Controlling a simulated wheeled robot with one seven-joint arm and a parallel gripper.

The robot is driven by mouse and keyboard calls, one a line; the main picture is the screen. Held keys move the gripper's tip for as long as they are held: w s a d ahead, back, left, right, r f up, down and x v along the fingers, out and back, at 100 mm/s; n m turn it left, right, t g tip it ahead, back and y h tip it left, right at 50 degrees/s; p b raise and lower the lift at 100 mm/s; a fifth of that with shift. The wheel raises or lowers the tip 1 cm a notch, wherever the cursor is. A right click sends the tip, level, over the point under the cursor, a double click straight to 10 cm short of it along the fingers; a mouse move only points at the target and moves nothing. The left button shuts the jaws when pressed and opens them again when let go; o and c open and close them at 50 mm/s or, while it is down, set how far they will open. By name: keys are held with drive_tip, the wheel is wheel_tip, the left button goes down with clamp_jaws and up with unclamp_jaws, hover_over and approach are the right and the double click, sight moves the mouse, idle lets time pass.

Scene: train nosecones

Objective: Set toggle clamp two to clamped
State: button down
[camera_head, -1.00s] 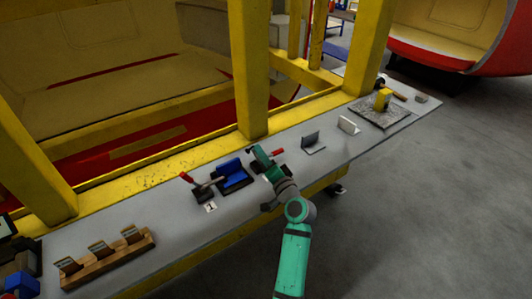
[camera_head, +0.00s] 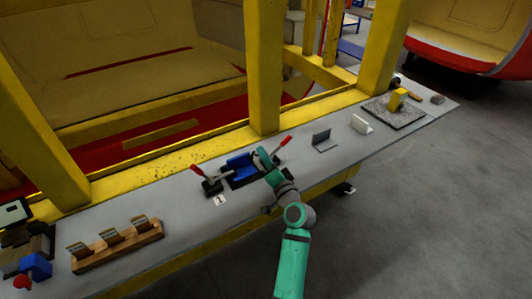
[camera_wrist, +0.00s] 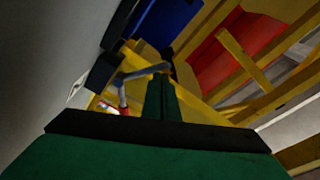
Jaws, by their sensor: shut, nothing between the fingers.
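Toggle clamp two (camera_head: 286,141) is the clamp at the right of the blue block (camera_head: 240,166); its red handle slants up to the right in the head view. My gripper (camera_head: 264,154) is in front of this clamp and hides much of its base. In the wrist view a grey lever with a red grip (camera_wrist: 123,106) lies left of my gripper (camera_wrist: 161,84), whose fingers are shut and empty. The lever's far end is close to the fingertips; I cannot tell whether they touch. Toggle clamp one (camera_head: 208,184), with its own red handle and label 1, stands at the block's left.
A wooden rack (camera_head: 118,243) is at the bench's left, near a red and blue device (camera_head: 36,266). Small brackets (camera_head: 322,140) and a plate with a yellow block (camera_head: 395,108) are at the right. A yellow post (camera_head: 263,70) rises behind the clamps.

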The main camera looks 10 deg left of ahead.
drive_tip(key=shift+s+a+f, duration=0.15)
drive_tip(key=shift+a+f, duration=0.05)
drive_tip(key=shift+r, duration=0.1)
idle(0.5)
drive_tip(key=r, duration=0.1)
drive_tip(key=w+r, duration=0.1)
drive_tip(key=w+d+r, duration=0.1)
drive_tip(key=shift+r, duration=0.3)
drive_tip(key=v, duration=1)
drive_tip(key=shift+f, duration=0.4)
drive_tip(key=shift+d, duration=0.1)
